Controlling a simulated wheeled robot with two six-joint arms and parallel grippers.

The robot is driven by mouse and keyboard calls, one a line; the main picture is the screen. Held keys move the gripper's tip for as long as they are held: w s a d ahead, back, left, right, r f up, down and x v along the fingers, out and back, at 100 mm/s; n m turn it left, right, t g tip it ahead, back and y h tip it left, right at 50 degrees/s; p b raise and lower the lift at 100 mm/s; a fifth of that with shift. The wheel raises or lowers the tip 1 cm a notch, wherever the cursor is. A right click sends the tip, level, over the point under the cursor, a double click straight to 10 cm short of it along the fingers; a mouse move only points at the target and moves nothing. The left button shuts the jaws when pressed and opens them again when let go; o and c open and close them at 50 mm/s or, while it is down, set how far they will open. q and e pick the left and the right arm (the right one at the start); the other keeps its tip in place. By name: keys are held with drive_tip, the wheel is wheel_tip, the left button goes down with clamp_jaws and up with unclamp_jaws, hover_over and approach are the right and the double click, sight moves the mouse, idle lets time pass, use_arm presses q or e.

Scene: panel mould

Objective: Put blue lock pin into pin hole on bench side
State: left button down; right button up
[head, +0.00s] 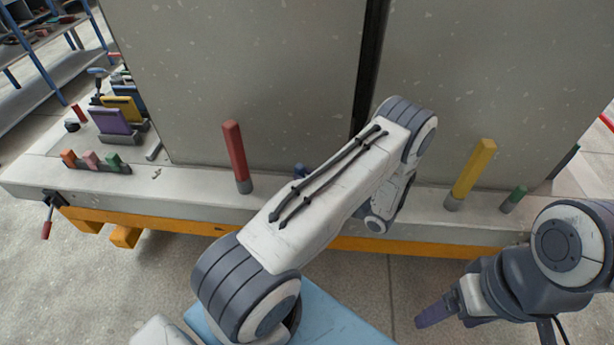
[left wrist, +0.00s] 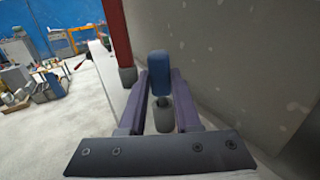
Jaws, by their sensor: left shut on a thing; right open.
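The blue lock pin (left wrist: 158,66) stands between the two purple fingers of my left gripper (left wrist: 161,82) in the left wrist view, and the gripper is shut on it. A grey round piece (left wrist: 159,112) shows below the blue part; I cannot tell whether it is the pin's lower end or a collar around the hole. In the head view my left arm hides most of this gripper, and only a small dark blue bit (head: 300,170) shows beside the arm. The pin hole itself is not visible. My right gripper (head: 447,314) is open and empty, low in front of the bench.
A red pin (head: 235,155) and a yellow pin (head: 471,172) stand upright on the pale bench edge (head: 190,192), with a shorter green one (head: 514,198) at right. Tall grey panels (head: 250,70) rise behind. Small coloured blocks (head: 90,160) and a tray of parts lie at left.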

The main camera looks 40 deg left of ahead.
use_arm(q)
drive_tip(key=shift+f+b, duration=0.6)
drive_tip(key=shift+f, duration=0.2)
drive_tip(key=c, duration=0.5)
unclamp_jaws()
drive_tip(key=shift+d, duration=0.1)
drive_tip(key=d+b, duration=0.3)
drive_tip(key=d, duration=0.6)
drive_tip(key=shift+w+d, duration=0.15)
drive_tip(key=shift+w, duration=0.05)
drive_tip(key=shift+d, duration=0.5)
